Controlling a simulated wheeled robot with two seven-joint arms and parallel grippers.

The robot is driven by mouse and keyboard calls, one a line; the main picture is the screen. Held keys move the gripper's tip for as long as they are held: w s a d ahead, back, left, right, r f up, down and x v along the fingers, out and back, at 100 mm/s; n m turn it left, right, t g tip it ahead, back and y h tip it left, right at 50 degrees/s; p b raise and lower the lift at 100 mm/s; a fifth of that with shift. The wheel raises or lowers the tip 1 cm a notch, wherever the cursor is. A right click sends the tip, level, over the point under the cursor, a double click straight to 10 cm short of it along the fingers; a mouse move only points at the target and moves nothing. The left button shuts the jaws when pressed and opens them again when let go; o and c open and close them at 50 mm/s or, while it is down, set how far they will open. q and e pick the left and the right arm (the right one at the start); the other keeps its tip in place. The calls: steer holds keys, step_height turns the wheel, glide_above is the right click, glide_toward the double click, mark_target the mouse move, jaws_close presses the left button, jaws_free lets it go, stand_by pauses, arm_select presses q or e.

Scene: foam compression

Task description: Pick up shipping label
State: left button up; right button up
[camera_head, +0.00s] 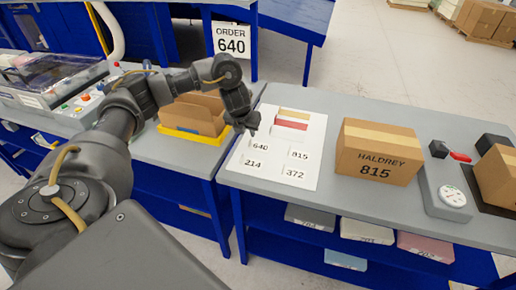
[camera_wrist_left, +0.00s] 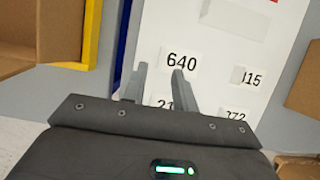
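Four small white shipping labels lie on a white sheet (camera_head: 308,128) on the grey table: 640 (camera_head: 260,147), 815 (camera_head: 298,154), 214 (camera_head: 253,163) and 372 (camera_head: 293,174). A sign (camera_head: 232,40) reads ORDER 640. My left gripper (camera_head: 247,128) is above the sheet's left edge, close to label 640. In the left wrist view the two fingers (camera_wrist_left: 160,75) are apart with nothing between them, and label 640 (camera_wrist_left: 180,62) shows just beyond the tips. The fingers partly cover label 214 (camera_wrist_left: 162,101). My right gripper is not in view.
A closed carton marked HALDREY 815 (camera_head: 376,152) stands right of the sheet. Further right are a grey device with a dial (camera_head: 453,196) and another carton (camera_head: 497,175). An open carton (camera_head: 195,113) sits in a yellow tray (camera_head: 187,134) to the left, across a gap between tables.

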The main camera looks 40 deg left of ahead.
mark_target(260, 144)
arm_select(q)
steer(key=shift+w+f, duration=0.25)
steer(key=shift+f, duration=0.65)
steer(key=p+x, duration=0.1)
steer(key=x, duration=0.2)
steer(key=shift+w+a+f, duration=0.1)
steer(key=shift+f, duration=0.1)
steer(key=shift+w+f, duration=0.2)
steer(key=shift+f, duration=0.2)
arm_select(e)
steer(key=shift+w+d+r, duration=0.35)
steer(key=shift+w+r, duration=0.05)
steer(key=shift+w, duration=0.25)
arm_select(q)
steer(key=shift+s+r, duration=0.1)
steer(key=c, duration=0.5)
jaws_close()
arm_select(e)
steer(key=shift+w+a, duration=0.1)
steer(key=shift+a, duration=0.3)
